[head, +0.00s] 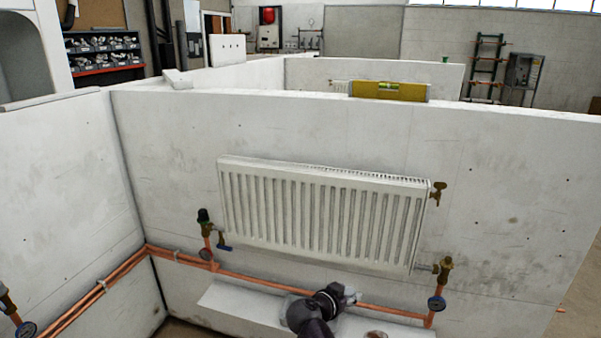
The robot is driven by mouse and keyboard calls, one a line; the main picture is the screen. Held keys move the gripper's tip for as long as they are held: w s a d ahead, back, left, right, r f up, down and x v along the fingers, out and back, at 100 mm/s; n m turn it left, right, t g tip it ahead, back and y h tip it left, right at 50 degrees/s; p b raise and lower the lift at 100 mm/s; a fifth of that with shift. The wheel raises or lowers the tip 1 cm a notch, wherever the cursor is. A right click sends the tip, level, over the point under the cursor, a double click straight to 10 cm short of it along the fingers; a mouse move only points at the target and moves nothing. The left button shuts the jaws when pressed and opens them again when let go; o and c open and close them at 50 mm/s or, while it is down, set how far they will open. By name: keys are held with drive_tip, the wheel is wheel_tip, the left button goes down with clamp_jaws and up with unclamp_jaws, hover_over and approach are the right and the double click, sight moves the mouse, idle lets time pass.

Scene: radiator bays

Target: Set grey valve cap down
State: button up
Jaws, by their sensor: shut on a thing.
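My gripper (347,293) is low in front of the radiator, over the white ledge (245,303) and close to the copper pipe. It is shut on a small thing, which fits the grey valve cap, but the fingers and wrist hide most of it. I cannot make out the cap's shape or whether it touches the ledge. The valve at the radiator's left (206,222) has a dark top. The brass valve at its right (444,270) shows no grey cap.
The white radiator (320,210) hangs on the bay wall. Copper pipe (255,278) runs below it, above the ledge. A reddish-brown item (376,334) lies at the bottom edge, right of my arm. A yellow spirit level (389,91) rests on the wall top. The ledge's left part is clear.

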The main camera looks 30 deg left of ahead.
drive_tip(key=shift+s+a, duration=0.1)
idle(0.3)
drive_tip(key=shift+a, duration=0.1)
drive_tip(key=shift+s+a, duration=0.25)
drive_tip(key=shift+a, duration=0.05)
drive_tip(key=shift+s+a+n+y, duration=0.4)
drive_tip(key=shift+s+a+y, duration=0.1)
drive_tip(key=shift+s+a, duration=0.65)
drive_tip(key=shift+w, duration=0.2)
